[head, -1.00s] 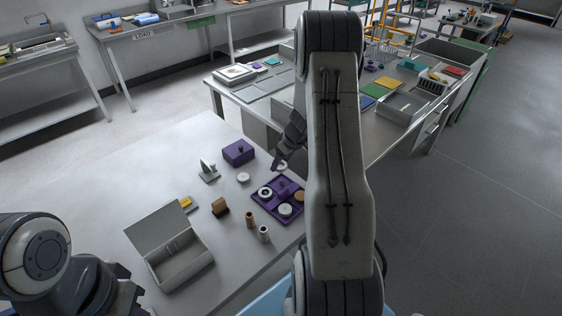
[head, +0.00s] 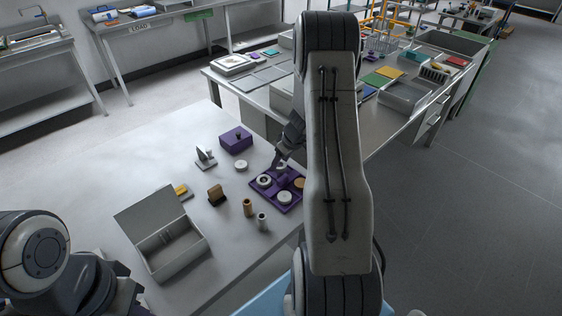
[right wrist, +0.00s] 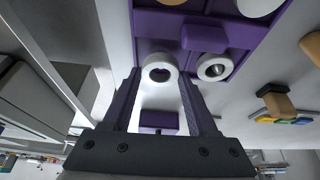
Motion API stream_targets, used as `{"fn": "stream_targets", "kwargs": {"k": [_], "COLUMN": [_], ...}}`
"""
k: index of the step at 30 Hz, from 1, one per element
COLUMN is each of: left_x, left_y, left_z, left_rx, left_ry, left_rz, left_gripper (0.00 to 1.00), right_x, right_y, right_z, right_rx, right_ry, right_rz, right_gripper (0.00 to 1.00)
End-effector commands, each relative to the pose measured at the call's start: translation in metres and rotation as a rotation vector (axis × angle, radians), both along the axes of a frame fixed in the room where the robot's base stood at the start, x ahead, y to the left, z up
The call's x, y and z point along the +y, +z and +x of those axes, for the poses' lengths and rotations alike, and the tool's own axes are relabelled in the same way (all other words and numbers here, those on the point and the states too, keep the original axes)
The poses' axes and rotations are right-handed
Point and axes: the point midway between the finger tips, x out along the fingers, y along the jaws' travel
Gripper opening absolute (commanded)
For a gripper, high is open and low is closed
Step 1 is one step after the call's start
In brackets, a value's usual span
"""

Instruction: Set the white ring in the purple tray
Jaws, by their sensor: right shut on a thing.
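My right gripper (head: 281,165) is shut on a white ring (right wrist: 160,69), held between its two purple fingertips. In the head view it is at the far edge of the purple tray (head: 272,203); whether the ring touches the tray is unclear. The tray also fills the top of the right wrist view (right wrist: 240,33). It holds another white ring (head: 264,181), a round white piece (head: 285,198) and a wooden disc (head: 299,184). My left arm shows at the lower left; its gripper (head: 122,284) is mostly cut off and its fingers cannot be made out.
Near the tray stand a purple box (head: 236,140), a white disc (head: 241,166), a grey bracket (head: 205,160), a brown block (head: 215,196) and two small cylinders (head: 247,207) (head: 262,221). An open grey box (head: 165,242) is at left. The table's front left is clear.

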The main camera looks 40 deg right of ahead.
Motion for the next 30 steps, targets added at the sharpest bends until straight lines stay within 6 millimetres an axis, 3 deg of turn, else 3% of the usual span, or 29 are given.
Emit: {"fn": "stream_targets", "kwargs": {"k": [30], "left_x": [0.0], "left_y": [-0.0091], "left_z": [0.0001], "left_rx": [0.0], "left_ry": [0.0], "left_rz": [0.0], "left_gripper": [0.0], "right_x": [-0.0003], "right_y": [-0.0028], "right_z": [-0.0016], "right_rx": [-0.001], "right_ry": [-0.001], "right_rz": [0.0], "right_gripper": [0.05]}}
